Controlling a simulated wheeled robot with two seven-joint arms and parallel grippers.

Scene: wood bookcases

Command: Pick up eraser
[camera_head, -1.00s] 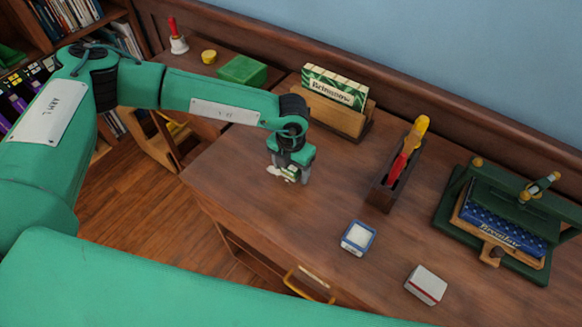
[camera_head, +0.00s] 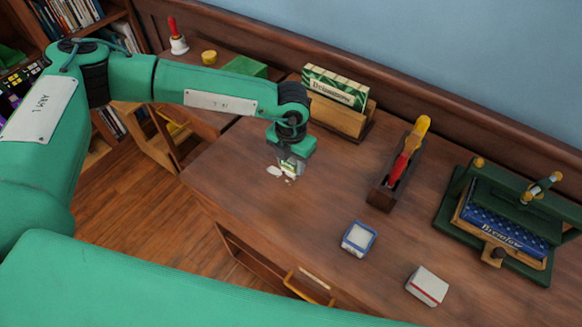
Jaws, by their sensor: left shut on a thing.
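My left gripper (camera_head: 283,173) reaches over the left part of the wooden desk (camera_head: 240,180), pointing down. It is shut on a small pale white-and-green thing, which I take to be the eraser (camera_head: 289,168). The fingers partly hide it, and it is too small to make out clearly. I cannot tell whether it is clear of the desk top. My right gripper is not in view.
A blue-edged white box (camera_head: 358,239) and a white box with a red stripe (camera_head: 427,286) lie at the front. A wooden holder with a green box (camera_head: 335,88), a long trough with a red-and-yellow tool (camera_head: 408,148) and a green press (camera_head: 500,218) stand behind.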

